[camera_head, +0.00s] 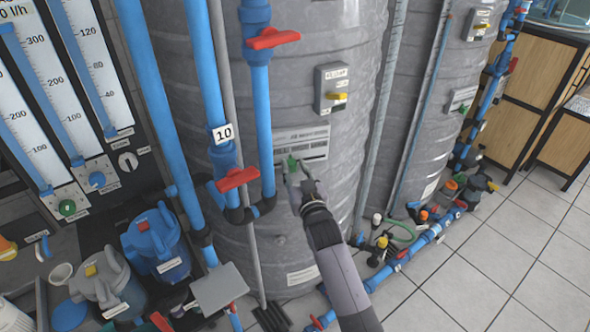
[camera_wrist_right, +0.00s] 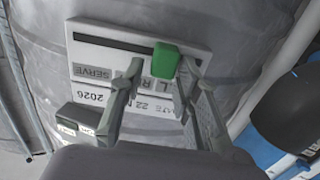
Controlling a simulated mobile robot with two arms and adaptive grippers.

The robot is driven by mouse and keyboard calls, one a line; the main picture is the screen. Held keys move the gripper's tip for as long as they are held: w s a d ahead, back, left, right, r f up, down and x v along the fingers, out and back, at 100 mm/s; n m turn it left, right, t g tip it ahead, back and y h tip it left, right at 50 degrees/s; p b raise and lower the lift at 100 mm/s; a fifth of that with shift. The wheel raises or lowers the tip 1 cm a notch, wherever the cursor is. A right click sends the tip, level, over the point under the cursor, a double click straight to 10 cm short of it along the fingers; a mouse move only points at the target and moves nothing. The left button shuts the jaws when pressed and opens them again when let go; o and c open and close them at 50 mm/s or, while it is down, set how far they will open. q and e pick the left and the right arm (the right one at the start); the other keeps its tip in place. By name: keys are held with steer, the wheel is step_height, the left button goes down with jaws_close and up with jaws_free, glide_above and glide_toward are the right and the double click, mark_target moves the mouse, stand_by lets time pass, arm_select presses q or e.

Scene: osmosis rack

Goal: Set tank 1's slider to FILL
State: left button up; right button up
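Tank 1's slider is a white plate (camera_wrist_right: 112,46) with a dark slot and a green knob (camera_wrist_right: 165,62). The plate (camera_head: 303,135) is on the grey tank (camera_head: 310,235) in the head view, with the green knob (camera_head: 292,162) at its lower edge. In the wrist view the upside-down word SERVE is near the left end; the knob is towards the right end, where lettering is partly hidden by a finger. My right gripper (camera_wrist_right: 163,76) is open, its fingertips on either side of the knob; contact is unclear. It also shows (camera_head: 294,178) in the head view. My left gripper is out of view.
Blue pipes with red valve handles (camera_head: 238,179) run close left of the slider. A switch box with a yellow lever (camera_head: 337,97) is above it. A second tank (camera_head: 425,100) stands to the right. Tiled floor (camera_head: 490,270) is clear at the lower right.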

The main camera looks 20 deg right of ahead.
steer(key=shift+o, duration=0.9)
steer(key=shift+a, duration=0.2)
steer(key=shift+d, duration=0.1)
steer(key=shift+s, duration=0.25)
steer(key=s, duration=1.1)
steer(key=shift+s, duration=0.25)
